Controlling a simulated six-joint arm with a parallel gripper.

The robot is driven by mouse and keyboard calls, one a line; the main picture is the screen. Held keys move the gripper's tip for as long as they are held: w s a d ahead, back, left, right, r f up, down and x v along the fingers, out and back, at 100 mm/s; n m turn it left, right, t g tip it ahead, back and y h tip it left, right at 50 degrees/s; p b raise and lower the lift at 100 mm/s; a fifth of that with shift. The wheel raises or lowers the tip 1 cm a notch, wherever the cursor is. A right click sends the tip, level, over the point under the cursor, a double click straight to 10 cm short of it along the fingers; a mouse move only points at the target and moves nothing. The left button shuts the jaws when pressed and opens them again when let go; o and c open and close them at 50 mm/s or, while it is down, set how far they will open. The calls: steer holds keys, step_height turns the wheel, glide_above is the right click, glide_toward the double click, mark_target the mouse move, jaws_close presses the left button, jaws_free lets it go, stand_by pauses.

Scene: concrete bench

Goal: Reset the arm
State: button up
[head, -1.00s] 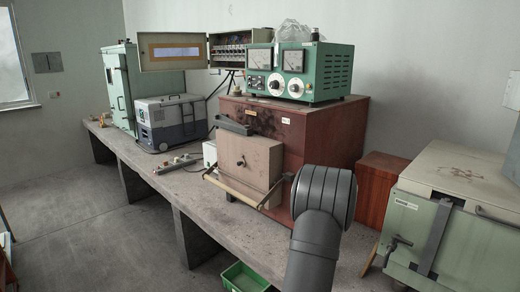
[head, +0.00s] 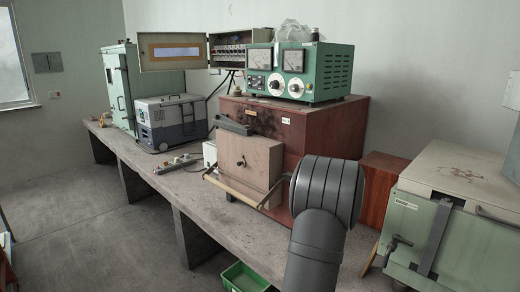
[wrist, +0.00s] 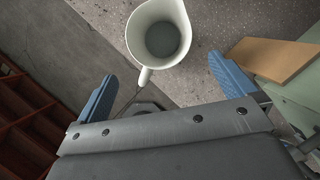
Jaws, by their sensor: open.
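In the wrist view my gripper (wrist: 163,70) is open, its two blue fingers wide apart with nothing between them. A white jug (wrist: 158,12) stands at the top of the wrist view, just beyond the fingertips. I see down into its open mouth, and its handle points toward my gripper. In the head view only my dark grey arm shows, at the lower middle right. My gripper and the jug are hidden there.
The concrete bench (head: 140,165) holds a brown furnace box (head: 250,168), a red-brown cabinet (head: 345,125) with a green meter unit (head: 330,75), and a green chest (head: 415,225) at right. A wooden board (wrist: 270,57) is beside my right finger. A green crate (head: 240,278) sits below.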

steer(key=x, duration=0.8)
steer(key=s+d+r, duration=0.8)
steer(key=s+r, duration=0.1)
steer(key=r, duration=0.2)
steer(key=s+a+f+n+g+y, duration=0.1)
steer(key=s+a+f+n+g, duration=0.1)
steer(key=a+f+n, duration=0.5)
steer(key=s+a+f+n+g+y, duration=0.2)
steer(key=a+f+n, duration=0.5)
steer(key=a+n, duration=0.6)
steer(key=shift+s+f+n+g, duration=0.4)
steer(key=shift+s+n+g, duration=0.2)
steer(key=shift+g, duration=0.6)
